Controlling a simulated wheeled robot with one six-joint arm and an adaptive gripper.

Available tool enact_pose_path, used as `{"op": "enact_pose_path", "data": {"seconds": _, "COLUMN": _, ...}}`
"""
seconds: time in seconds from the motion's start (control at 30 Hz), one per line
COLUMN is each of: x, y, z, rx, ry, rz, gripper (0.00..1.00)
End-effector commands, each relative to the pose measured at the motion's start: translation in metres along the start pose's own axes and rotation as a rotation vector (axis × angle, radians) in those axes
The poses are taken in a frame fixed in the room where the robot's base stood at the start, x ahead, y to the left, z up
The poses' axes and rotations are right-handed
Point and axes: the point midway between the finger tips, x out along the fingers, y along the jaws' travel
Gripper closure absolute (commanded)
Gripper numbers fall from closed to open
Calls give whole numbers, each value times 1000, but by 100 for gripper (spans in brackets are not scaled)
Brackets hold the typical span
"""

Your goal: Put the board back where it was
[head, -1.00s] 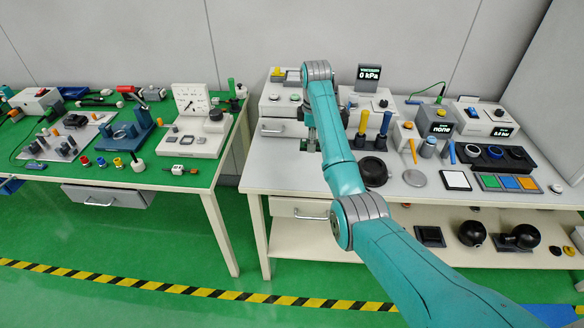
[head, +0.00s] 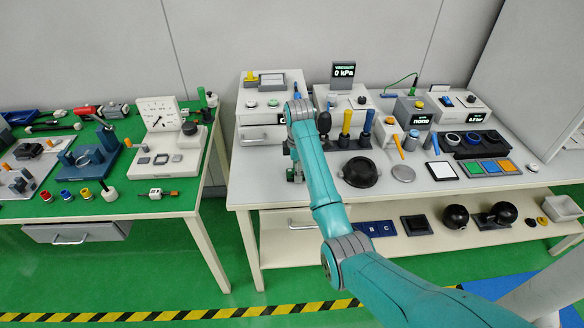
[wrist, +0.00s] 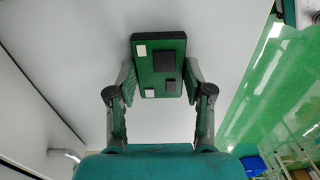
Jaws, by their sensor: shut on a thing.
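The board (wrist: 149,73) is a small green plate with black and white blocks on its face, seen in the wrist view. My gripper (wrist: 159,68) is shut on it, with one finger at each side edge. In the head view my gripper (head: 294,170) is at the left front part of the right-hand table (head: 262,190), left of the round black dish. The board cannot be made out there; my arm covers that area. I cannot tell whether the board touches the pale surface behind it in the wrist view.
A black dish (head: 360,172), upright handled tools (head: 345,125) and a grey disc (head: 403,173) stand right of my gripper. A drawer unit (head: 262,137) is behind it. The left table (head: 130,206) is crowded, with a green floor gap between the tables.

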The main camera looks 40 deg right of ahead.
Motion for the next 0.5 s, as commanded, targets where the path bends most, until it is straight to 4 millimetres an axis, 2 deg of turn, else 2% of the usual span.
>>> {"op": "enact_pose_path", "data": {"seconds": 0.33, "x": 3, "y": 0, "z": 0, "rx": 0, "ry": 0, "rz": -1, "gripper": 86}}
{"op": "enact_pose_path", "data": {"seconds": 0.37, "x": 3, "y": 0, "z": 0, "rx": 0, "ry": 0, "rz": -1, "gripper": 47}}
{"op": "enact_pose_path", "data": {"seconds": 0.43, "x": 3, "y": 0, "z": 0, "rx": 0, "ry": 0, "rz": 0, "gripper": 29}}
{"op": "enact_pose_path", "data": {"seconds": 0.47, "x": 3, "y": 0, "z": 0, "rx": 0, "ry": 0, "rz": 0, "gripper": 24}}
{"op": "enact_pose_path", "data": {"seconds": 0.5, "x": 3, "y": 0, "z": 0, "rx": 0, "ry": 0, "rz": 0, "gripper": 24}}
